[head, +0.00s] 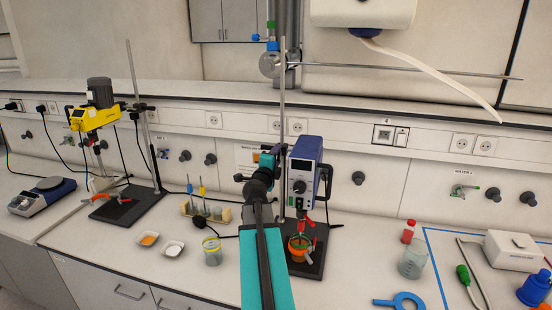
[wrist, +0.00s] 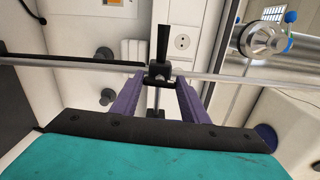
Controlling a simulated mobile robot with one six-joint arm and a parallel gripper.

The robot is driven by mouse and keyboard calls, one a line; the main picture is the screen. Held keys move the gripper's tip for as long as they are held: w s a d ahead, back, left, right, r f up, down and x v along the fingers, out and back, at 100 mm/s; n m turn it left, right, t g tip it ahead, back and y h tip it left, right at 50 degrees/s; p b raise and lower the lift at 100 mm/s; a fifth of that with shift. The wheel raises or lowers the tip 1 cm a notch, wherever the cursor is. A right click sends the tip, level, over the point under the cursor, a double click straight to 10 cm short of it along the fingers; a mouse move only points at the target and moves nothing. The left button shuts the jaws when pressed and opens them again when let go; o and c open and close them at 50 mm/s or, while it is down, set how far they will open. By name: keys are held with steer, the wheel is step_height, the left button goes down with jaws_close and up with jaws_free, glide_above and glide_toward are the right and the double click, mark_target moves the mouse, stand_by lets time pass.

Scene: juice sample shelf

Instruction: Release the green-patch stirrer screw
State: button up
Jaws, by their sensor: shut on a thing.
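The stirrer (head: 303,176), a blue-grey unit with a pale front panel, hangs on an upright rod (head: 283,110) in the middle of the bench. My gripper (head: 268,160) is at the rod, left of the stirrer; my arm hides much of the clamp. In the wrist view, the purple fingers of my gripper (wrist: 159,82) close in at a dark clamp.
An orange-banded vessel (head: 299,247) stands below the stirrer on its dark base. A yellow-rimmed beaker (head: 212,254) and white dishes (head: 172,249) lie left of my arm. A yellow stirrer (head: 94,117) stands at left. A clear beaker (head: 412,262) stands at right.

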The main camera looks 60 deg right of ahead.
steer(key=shift+n, duration=0.5)
steer(key=o, duration=1.1)
steer(key=shift+c, duration=0.2)
steer(key=b+v, duration=0.3)
steer(key=v, duration=0.2)
steer(key=shift+s+a+f, duration=0.15)
steer(key=shift+a, duration=0.15)
steer(key=b, duration=0.4)
steer(key=shift+s+a+b, duration=0.15)
steer(key=shift+a+b, duration=0.2)
steer(key=shift+b, duration=0.05)
steer(key=b+v, duration=0.1)
steer(key=b, duration=0.5)
steer(key=shift+a, duration=0.4)
